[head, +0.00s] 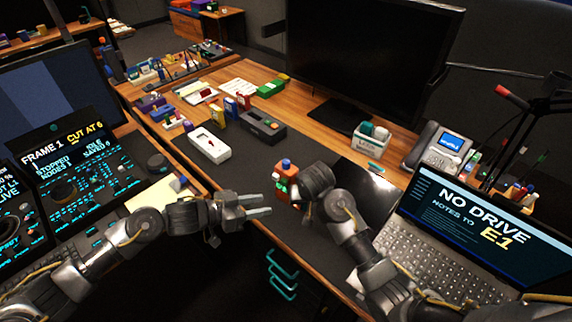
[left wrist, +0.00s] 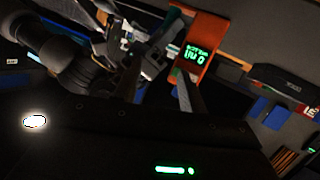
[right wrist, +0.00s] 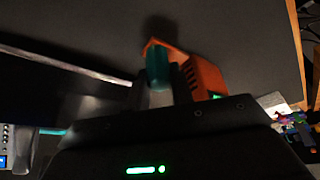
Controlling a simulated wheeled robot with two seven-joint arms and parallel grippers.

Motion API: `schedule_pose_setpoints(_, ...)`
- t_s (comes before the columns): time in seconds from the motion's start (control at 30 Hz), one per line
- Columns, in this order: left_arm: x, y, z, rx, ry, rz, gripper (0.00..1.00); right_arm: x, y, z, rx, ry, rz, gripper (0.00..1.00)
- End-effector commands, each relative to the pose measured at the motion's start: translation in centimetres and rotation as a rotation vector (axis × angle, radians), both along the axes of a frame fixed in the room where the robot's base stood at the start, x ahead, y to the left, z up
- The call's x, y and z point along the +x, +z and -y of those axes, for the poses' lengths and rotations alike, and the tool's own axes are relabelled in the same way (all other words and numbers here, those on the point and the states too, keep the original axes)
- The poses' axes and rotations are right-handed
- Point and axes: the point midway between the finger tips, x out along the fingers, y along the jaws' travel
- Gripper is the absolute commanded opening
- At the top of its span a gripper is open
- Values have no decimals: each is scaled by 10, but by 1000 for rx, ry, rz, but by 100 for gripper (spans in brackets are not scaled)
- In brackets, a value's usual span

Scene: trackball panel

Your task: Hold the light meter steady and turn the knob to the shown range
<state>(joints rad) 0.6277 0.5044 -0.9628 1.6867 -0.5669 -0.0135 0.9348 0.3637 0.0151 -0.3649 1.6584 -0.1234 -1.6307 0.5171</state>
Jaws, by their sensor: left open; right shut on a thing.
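The light meter (head: 285,167) is a small orange device with a green-lit display, standing on the dark desk mat in front of my grippers. The left wrist view shows its orange body (left wrist: 208,36) and lit digits, too blurred to read surely. My right gripper (head: 296,191) is shut on the meter from the right; in the right wrist view the orange body (right wrist: 205,76) sits at its fingers. My left gripper (head: 264,204) is open and empty, just left of the meter and apart from it. I cannot make out the knob clearly.
A white device (head: 209,144) and a dark grey box (head: 262,128) lie behind on the mat. A laptop (head: 440,240) stands at the right, a monitor (head: 350,60) at the back. A lit control panel (head: 75,180) is at the left. The mat between is mostly clear.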

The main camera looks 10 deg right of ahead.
Motion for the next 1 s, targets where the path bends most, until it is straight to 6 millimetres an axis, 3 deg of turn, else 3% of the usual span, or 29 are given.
schedule_pose_setpoints(0.13, 21, 3, -1, -105, 86, 95, 42, 0, 0, 0, 0, 0, 0, 0)
schedule_pose_setpoints(0.33, 46, 27, -9, -197, 166, 234, 42, 0, 0, 0, 0, 0, 0, 0)
schedule_pose_setpoints(0.63, 52, 37, -8, -219, 172, 293, 42, 0, 0, 0, 0, 0, 0, 0)
schedule_pose_setpoints(0.77, 58, 38, 4, -219, 171, 292, 42, 0, 0, 0, 0, 0, 0, 0)
schedule_pose_setpoints(1.0, 80, 39, 46, -219, 170, 293, 42, 0, 0, 0, 0, 0, 1, 0)
